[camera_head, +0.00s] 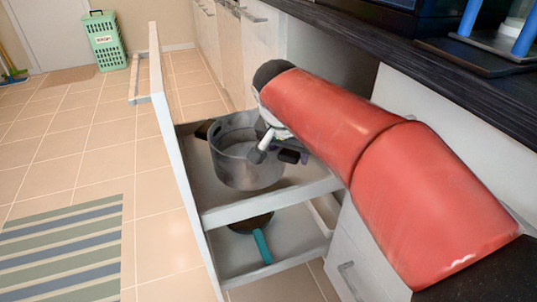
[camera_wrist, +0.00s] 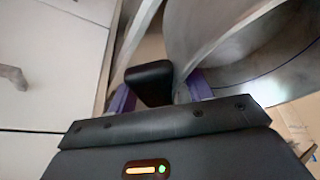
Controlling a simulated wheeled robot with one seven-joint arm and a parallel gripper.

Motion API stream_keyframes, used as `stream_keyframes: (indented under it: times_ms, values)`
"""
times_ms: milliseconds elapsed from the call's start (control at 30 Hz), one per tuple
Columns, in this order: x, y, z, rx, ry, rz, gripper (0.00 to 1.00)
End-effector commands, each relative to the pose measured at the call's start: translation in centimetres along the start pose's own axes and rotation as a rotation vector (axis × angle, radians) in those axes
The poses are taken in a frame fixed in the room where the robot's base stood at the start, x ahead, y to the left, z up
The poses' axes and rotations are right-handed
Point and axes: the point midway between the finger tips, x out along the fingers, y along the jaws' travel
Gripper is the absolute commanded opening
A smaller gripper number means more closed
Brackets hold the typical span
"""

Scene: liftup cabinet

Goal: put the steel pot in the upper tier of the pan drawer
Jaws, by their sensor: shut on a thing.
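The steel pot (camera_head: 240,168) is inside the outline of the upper tier (camera_head: 275,203) of the pulled-out pan drawer, upright or nearly so. I cannot tell if its base touches the tier floor. One dark handle points left; the other is on the right, at my gripper (camera_head: 285,153). In the wrist view, my gripper (camera_wrist: 160,92) has its purple fingers on either side of the black handle (camera_wrist: 150,80), shut on it. The pot's curved steel wall (camera_wrist: 215,60) fills the upper right there. My red arm hides part of the drawer's right side.
A pan with a teal handle (camera_head: 262,246) lies in the lower tier. The tall drawer front (camera_head: 172,160) stands at the left. A dark countertop (camera_head: 420,75) runs along the right above white cabinets.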

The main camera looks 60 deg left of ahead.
Motion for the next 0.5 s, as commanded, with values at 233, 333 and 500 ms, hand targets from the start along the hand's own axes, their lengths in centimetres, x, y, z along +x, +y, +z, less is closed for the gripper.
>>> stream_keyframes:
  times_ms: [233, 333, 500]
  values:
    - [0.8, -4.8, -2.5, 0.0, 0.001, -0.003, 0.01]
    - [0.9, -5.9, -3.2, 0.001, 0.002, -0.004, 0.01]
    - [2.2, -6.8, -3.2, 0.0, 0.001, -0.001, 0.01]
